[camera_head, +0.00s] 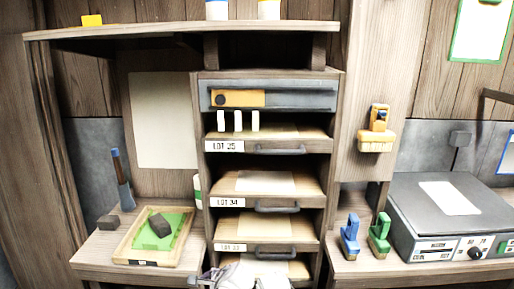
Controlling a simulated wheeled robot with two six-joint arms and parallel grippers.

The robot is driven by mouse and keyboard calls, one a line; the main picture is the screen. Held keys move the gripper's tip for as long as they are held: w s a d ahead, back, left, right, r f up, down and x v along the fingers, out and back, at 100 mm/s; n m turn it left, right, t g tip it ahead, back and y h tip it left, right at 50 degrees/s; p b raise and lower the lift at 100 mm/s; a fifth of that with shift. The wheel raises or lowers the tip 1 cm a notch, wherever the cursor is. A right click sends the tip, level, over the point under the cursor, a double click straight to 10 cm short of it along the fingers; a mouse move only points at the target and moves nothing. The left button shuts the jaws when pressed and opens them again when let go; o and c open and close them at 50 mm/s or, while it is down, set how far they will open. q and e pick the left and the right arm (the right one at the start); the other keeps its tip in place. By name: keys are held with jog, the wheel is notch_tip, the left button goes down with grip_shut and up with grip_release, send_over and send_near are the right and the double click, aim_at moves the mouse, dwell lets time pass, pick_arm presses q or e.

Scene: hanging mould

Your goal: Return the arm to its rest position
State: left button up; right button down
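A pale grey and white part of my own arms (237,275) shows at the bottom edge, in front of the lowest shelf of the rack. It is cut off by the frame. I cannot tell which arm it belongs to, and I cannot make out a clear pair of fingertips or anything held. An orange block with a handle (375,142) hangs on the wooden post right of the rack.
The wooden rack (198,150) has labelled shelves with handles. A wooden tray (126,252) with a green sheet and dark block stands left. Blue (350,237) and green (379,237) handled tools stand on the right counter beside a grey machine (450,215).

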pick_arm(q)
jog(key=s+d+f+n+g+h, duration=0.5)
jog(key=s+d+n, duration=0.4)
jog(key=s+n, duration=0.2)
notch_tip(320, 180, up, 13)
jog(key=p, duration=1.2)
jog(key=shift+s+d+f+n, duration=0.2)
jog(key=shift+s+n, duration=0.1)
jog(key=shift+n, duration=0.1)
